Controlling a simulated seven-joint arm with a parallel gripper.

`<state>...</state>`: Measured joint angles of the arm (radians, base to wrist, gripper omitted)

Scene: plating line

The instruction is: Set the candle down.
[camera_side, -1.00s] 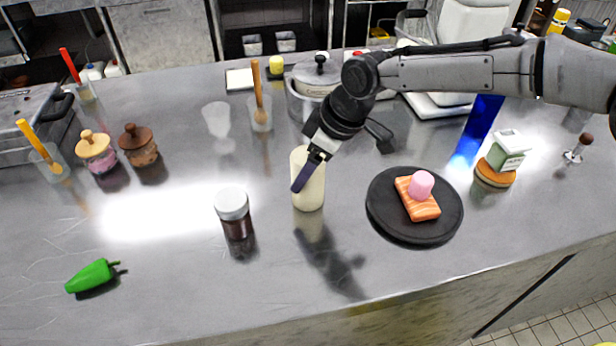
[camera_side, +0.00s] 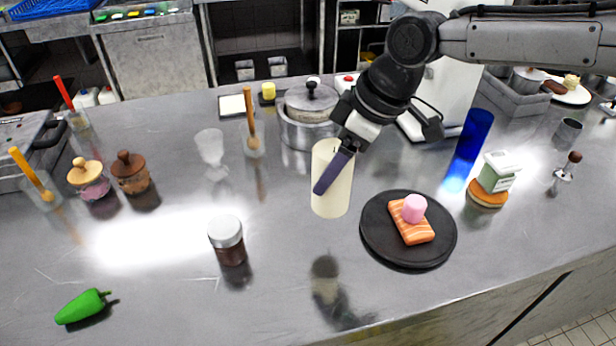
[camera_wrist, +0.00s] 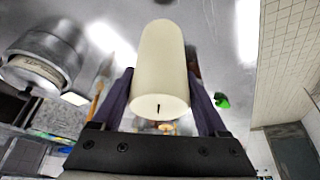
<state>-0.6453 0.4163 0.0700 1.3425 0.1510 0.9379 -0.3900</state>
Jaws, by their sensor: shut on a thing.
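The candle (camera_side: 331,184) is a cream-white upright cylinder. My gripper (camera_side: 334,172) is shut on it, with a dark purple finger across its side in the side view. The candle appears to be held above the metal counter, with its shadow and reflection lying apart below it. In the wrist view the candle (camera_wrist: 162,65) sits between both fingers (camera_wrist: 160,105), its wick end facing the camera. The far finger is hidden by the candle in the side view.
A black round plate (camera_side: 375,235) with salmon and a pink piece stands right of the candle. A lidded jar (camera_side: 228,240) stands left. A pot (camera_side: 309,132) and a glass (camera_side: 211,150) are behind. A green pepper (camera_side: 83,306) lies front left. The front middle counter is clear.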

